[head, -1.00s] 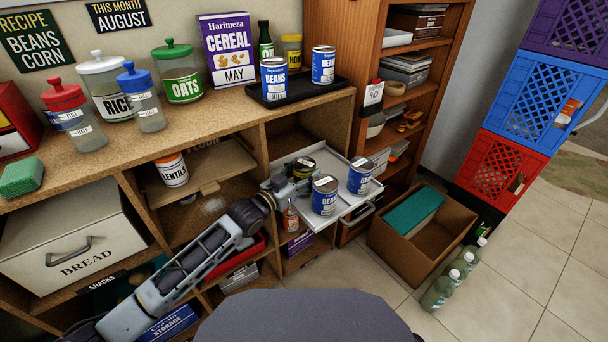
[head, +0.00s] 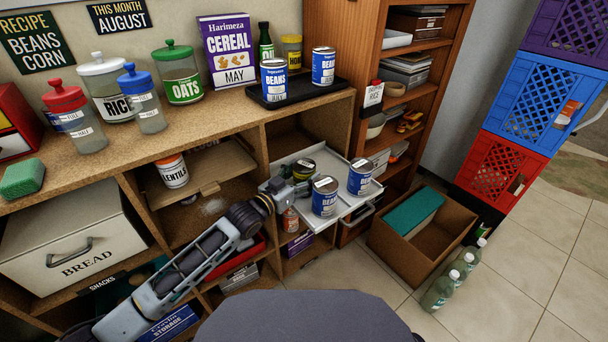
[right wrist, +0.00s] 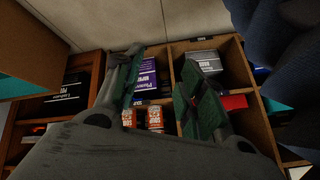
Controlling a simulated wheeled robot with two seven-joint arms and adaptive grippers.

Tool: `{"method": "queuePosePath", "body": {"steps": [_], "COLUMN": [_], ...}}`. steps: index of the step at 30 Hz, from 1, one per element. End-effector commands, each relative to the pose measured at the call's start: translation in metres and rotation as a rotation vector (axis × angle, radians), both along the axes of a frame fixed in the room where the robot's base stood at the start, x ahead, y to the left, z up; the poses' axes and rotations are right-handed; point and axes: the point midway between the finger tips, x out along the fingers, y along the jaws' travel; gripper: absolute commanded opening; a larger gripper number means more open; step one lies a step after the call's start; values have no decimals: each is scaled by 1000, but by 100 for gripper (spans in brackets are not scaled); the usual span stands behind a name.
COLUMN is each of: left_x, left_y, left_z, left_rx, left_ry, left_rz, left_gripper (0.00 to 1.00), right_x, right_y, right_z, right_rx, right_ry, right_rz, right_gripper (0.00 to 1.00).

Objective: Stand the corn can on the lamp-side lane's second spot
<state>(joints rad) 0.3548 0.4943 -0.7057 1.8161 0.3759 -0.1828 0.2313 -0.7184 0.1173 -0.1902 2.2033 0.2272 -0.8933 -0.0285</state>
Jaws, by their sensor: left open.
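A short can with a dark top and yellowish-green label (head: 304,167), partly hidden, stands at the left back of the pull-out tray (head: 352,207); its name cannot be read. Two blue BEANS cans stand on the tray, one nearer (head: 324,198) and one farther right (head: 360,178). My left gripper (head: 300,185) is open at the tray's left side, just in front of the short can; whether it touches is unclear. My right gripper (right wrist: 163,65) shows in the right wrist view, its fingers apart with nothing between them. No lamp is in view.
Two more BEANS cans stand on a black rack (head: 298,94) on the counter. A cardboard box (head: 424,238) and several bottles (head: 445,285) stand on the floor right of the tray. A LENTILS jar (head: 172,171) sits in the left cubby.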

Motion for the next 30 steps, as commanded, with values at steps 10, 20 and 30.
{"method": "queuePosePath", "body": {"steps": [10, 20, 30], "left_x": [-23, -46, -68], "left_y": [20, 40, 59], "left_z": [0, 0, 0], "left_rx": [1, 1, 2], "left_ry": [2, 2, 2], "left_rz": [0, 0, 1], "left_gripper": [68, 68, 68], "right_x": [0, -1, 2], "right_y": [-3, -7, -10], "right_z": [22, 40, 61], "right_rx": [-27, -58, -85], "right_ry": [26, 54, 70], "right_rz": [19, 34, 45], "right_gripper": [40, 40, 40]}}
